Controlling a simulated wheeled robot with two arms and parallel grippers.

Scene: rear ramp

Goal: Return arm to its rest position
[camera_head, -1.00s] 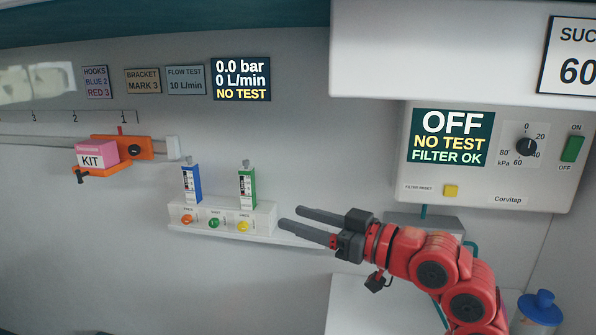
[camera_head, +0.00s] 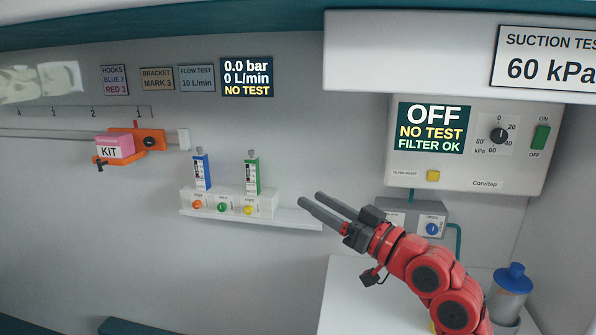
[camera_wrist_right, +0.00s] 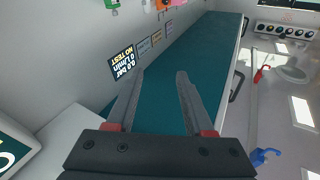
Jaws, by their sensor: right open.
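My right gripper (camera_head: 318,203) is open and empty in the head view, its two dark fingers pointing up and left. Its red arm comes in from the lower right. The fingertips are in front of the wall, to the right of the white outlet block (camera_head: 262,205), and hold nothing. In the right wrist view the two fingers (camera_wrist_right: 158,75) are spread apart with nothing between them. Behind them lies a teal surface (camera_wrist_right: 190,70). My left gripper is in neither view.
An orange bracket (camera_head: 150,140) with a pink KIT box (camera_head: 114,147) is on the wall rail. The suction unit (camera_head: 520,130) reads OFF, NO TEST. A blue-lidded canister (camera_head: 511,298) stands at lower right, near my arm. The wall left of the gripper is free below the outlet block.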

